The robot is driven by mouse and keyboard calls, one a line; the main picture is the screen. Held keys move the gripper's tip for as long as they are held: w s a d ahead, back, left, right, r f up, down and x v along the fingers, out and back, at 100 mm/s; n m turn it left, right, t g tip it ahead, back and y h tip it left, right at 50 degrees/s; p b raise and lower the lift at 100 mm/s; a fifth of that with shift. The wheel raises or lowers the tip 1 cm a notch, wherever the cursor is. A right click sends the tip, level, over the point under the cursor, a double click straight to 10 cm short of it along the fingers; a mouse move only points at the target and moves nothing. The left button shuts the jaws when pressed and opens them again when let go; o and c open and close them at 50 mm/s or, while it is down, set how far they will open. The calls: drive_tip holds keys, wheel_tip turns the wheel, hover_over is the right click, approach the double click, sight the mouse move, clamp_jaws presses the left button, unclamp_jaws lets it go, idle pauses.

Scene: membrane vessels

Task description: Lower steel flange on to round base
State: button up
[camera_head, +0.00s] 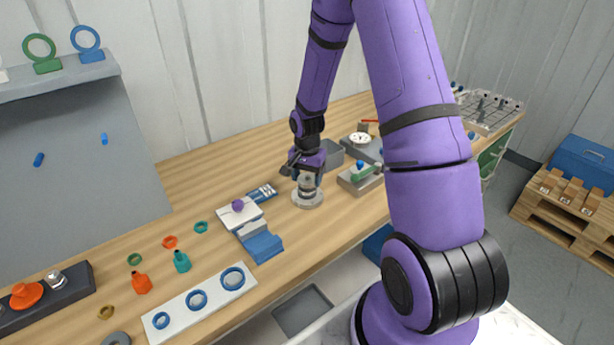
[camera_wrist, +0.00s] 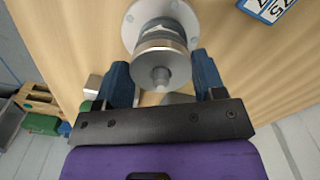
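The steel flange (camera_wrist: 160,62) is a short silvery cylinder with a central stud facing the wrist camera. My gripper (camera_wrist: 161,72) has its two blue fingers against opposite sides of it, with no clear gap. Beyond the flange is the round base (camera_wrist: 137,15), a pale disc with small bolt holes, partly hidden by the flange and its grey neck. In the head view my gripper (camera_head: 307,175) points down over the round base (camera_head: 308,202), which lies on the wooden bench. The flange looks lined up above the base; whether they touch I cannot tell.
A grey box (camera_head: 331,154) and a grey block with a green part (camera_head: 360,178) stand close right of the base. A blue label card (camera_head: 262,193) and a white block with a purple knob (camera_head: 239,212) lie to the left.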

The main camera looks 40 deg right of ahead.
drive_tip(key=o, duration=0.5)
wheel_tip(320, 180, up, 11)
idle(0.4)
idle(0.6)
drive_tip(key=s+a+r+n+t, duration=0.1)
drive_tip(key=s+a+r+n, duration=0.3)
drive_tip(key=r, duration=0.5)
drive_tip(key=s+a+r+n+t, duration=0.1)
drive_tip(key=s+a+r+n, duration=0.1)
drive_tip(key=s+a+r, duration=0.5)
drive_tip(key=s+a+r+n+t, duration=0.1)
drive_tip(key=s+r+n, duration=0.1)
drive_tip(key=s+r, duration=0.2)
drive_tip(key=s+r+n+t, duration=0.2)
drive_tip(key=s+r, duration=0.3)
drive_tip(key=s, duration=0.6)
drive_tip(key=shift+s+a+r+n, duration=0.15)
drive_tip(key=shift+a+n, duration=0.2)
drive_tip(key=shift+n, duration=0.45)
